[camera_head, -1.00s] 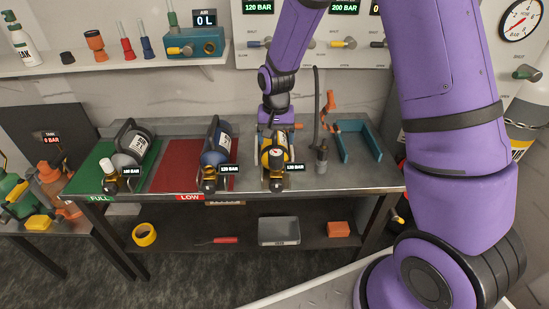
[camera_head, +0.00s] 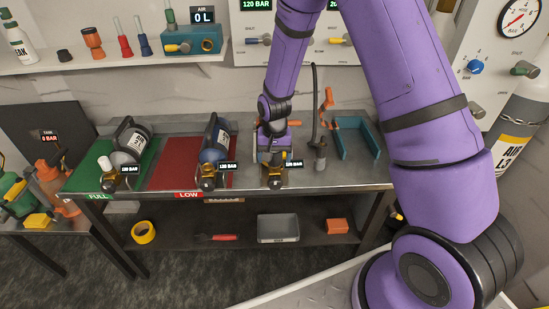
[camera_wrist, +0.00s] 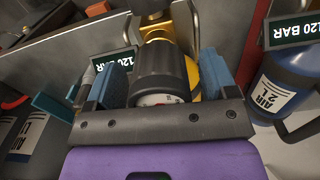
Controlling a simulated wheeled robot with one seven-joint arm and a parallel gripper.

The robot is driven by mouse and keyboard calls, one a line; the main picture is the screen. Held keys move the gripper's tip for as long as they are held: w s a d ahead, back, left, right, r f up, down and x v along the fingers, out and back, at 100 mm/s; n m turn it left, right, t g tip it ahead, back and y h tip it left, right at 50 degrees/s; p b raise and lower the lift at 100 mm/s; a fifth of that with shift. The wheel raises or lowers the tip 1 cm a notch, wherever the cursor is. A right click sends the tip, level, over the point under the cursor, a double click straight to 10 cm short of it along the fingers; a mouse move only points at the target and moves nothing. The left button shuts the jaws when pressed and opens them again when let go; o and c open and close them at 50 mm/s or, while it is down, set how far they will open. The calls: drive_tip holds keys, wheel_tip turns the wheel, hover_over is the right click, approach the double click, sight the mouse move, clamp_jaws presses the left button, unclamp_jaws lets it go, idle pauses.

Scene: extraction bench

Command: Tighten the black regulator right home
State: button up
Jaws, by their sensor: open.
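The black regulator (camera_wrist: 162,72) fills the middle of the wrist view, with part of a pale gauge face at its lower end. It sits in front of a yellow cylinder (camera_wrist: 188,72). My gripper (camera_wrist: 162,82) is open, with one blue finger pad on each side of the regulator. Whether the pads touch it I cannot tell. In the head view my gripper (camera_head: 272,148) is down over the yellow cylinder's place on the bench and hides most of it. Brass and black fittings (camera_head: 274,180) show just below it, beside a 120 BAR tag (camera_head: 294,163).
A blue cylinder (camera_head: 216,136) lies on the red LOW mat (camera_head: 172,163) to the left, and a grey one (camera_head: 132,141) on the green FULL mat (camera_head: 95,179).

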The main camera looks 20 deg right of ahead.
drive_tip(key=n, duration=1.1)
drive_tip(key=shift+n, duration=0.4)
drive_tip(key=n, duration=0.3)
drive_tip(key=shift+c, duration=0.4)
